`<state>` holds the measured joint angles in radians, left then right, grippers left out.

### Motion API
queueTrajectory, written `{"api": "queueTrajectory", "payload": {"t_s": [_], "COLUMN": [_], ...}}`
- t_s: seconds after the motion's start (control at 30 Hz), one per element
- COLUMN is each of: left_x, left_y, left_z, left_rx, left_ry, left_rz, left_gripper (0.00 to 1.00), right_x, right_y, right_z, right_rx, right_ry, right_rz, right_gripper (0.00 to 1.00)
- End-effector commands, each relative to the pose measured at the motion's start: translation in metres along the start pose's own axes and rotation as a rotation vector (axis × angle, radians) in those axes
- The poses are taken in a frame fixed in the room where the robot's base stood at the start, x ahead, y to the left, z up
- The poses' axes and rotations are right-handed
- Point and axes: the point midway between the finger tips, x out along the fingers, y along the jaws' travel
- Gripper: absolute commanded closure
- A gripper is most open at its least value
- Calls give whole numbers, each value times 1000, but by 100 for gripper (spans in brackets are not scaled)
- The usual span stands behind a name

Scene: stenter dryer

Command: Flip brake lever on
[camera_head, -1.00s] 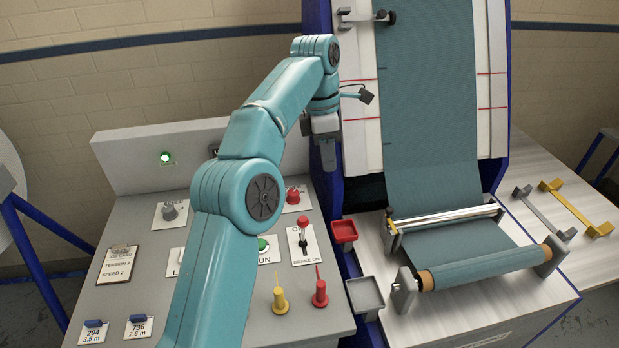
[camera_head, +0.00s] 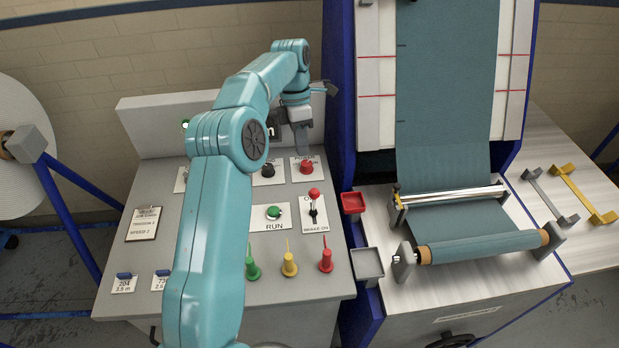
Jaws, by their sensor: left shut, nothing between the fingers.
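The brake lever (camera_head: 314,196) has a red ball knob and stands on a white plate on the control panel. Its knob is at the plate's far end, away from the "BRAKE ON" label (camera_head: 315,227) at the near end. My left gripper (camera_head: 302,151) is shut and empty, pointing down behind the lever, near a red knob (camera_head: 306,167) at the panel's back. It is apart from the lever. My right gripper is not in view.
A green RUN button (camera_head: 273,213) sits left of the lever. Green (camera_head: 252,265), yellow (camera_head: 289,264) and red (camera_head: 326,260) pointed pieces stand in front.

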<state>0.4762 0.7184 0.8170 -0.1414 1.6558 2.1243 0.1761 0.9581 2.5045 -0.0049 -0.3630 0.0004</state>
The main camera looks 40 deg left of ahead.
Motion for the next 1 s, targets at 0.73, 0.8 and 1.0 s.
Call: {"api": "queueTrajectory", "payload": {"t_s": [0.73,0.8,1.0], "left_x": [72,73,73], "left_y": [-35,-35,-35], "left_z": [4,4,4], "left_rx": [1,1,1], "left_ry": [-1,-1,-1], "left_rz": [2,2,2], "left_gripper": [100,100,100], "right_x": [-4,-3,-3], "right_y": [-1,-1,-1], "right_z": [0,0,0], "right_rx": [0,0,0], "right_ry": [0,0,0], "right_rz": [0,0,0], "right_gripper": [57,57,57]}}
